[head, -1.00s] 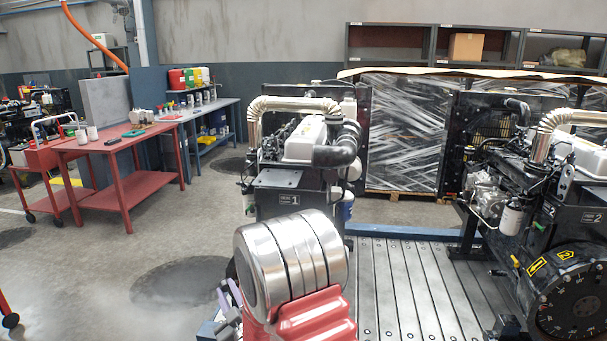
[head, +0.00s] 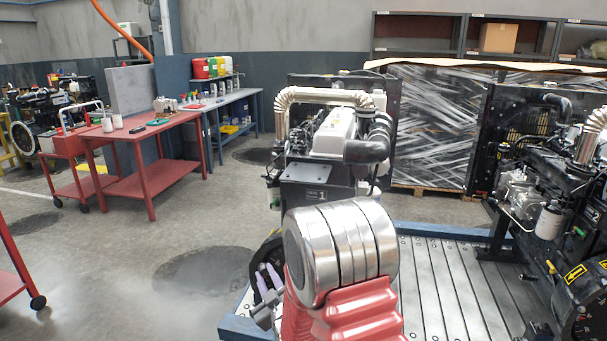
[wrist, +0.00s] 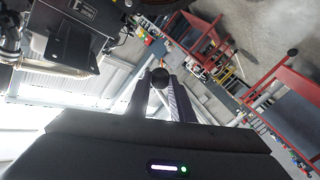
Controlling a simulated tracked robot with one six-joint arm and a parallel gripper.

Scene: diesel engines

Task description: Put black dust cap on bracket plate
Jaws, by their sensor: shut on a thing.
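A small round black dust cap (wrist: 159,77) is held between the two fingertips of my gripper (wrist: 159,85) in the wrist view. In the head view my gripper (head: 268,282) is low, left of my red and silver arm, and the cap cannot be made out there. The bracket plate (head: 304,174) appears as a flat grey plate on the near side of the engine marked 1. My gripper is nearer the camera than this plate and lower in the picture, apart from it. My arm hides the lower part of that engine.
A second engine (head: 550,190) stands at the right. A slatted metal floor plate (head: 450,280) lies in front of both engines. A red workbench (head: 140,150) and a red cart (head: 75,160) stand at the left. The concrete floor between is open.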

